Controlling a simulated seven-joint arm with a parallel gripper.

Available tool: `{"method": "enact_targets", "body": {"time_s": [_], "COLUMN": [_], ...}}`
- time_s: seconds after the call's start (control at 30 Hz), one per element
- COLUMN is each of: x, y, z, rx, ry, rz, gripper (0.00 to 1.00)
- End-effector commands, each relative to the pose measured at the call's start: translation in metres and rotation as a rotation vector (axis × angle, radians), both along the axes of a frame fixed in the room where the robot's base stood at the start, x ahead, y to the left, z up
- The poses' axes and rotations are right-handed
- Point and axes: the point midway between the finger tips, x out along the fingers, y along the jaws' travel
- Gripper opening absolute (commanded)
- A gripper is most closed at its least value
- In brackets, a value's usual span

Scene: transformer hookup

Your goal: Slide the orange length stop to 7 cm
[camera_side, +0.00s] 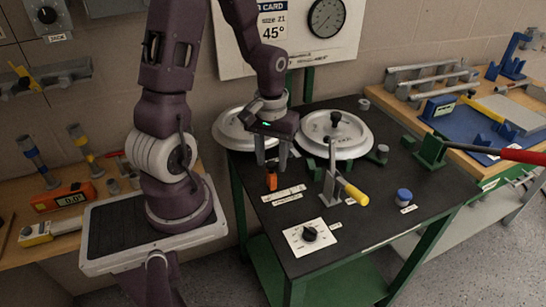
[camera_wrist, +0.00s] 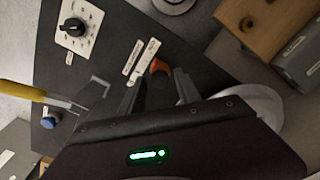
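The orange length stop (camera_side: 272,181) stands on the dark table top at the left end of a white scale strip (camera_side: 284,193). In the wrist view the orange stop (camera_wrist: 159,66) shows at the fingertips, beside the scale strip (camera_wrist: 145,60). The strip's marks are too small to read. My gripper (camera_side: 272,162) points down just above the stop. Its fingers (camera_wrist: 157,77) are apart, with the stop between or just beyond their tips. I cannot tell whether either finger touches it.
A lever with a yellow handle (camera_side: 354,194) stands right of the stop. A dial plate (camera_side: 309,236) lies nearer the front, and a blue knob (camera_side: 403,196) sits to the right. Two round pale discs are behind, one (camera_side: 350,145) close to my gripper.

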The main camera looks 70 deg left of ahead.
Motion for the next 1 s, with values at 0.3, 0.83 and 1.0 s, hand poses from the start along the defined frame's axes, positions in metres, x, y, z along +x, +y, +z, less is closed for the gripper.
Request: {"method": "enact_targets", "body": {"time_s": [0.3, 0.83, 1.0], "x": [0.000, -0.001, -0.001], "y": [0.000, 0.000, 0.000], "z": [0.001, 0.071, 0.071], "rx": [-0.001, -0.001, -0.001], "ry": [0.001, 0.001, 0.001], "rz": [-0.001, -0.001, -0.001], "gripper": [0.47, 0.47, 0.47]}}
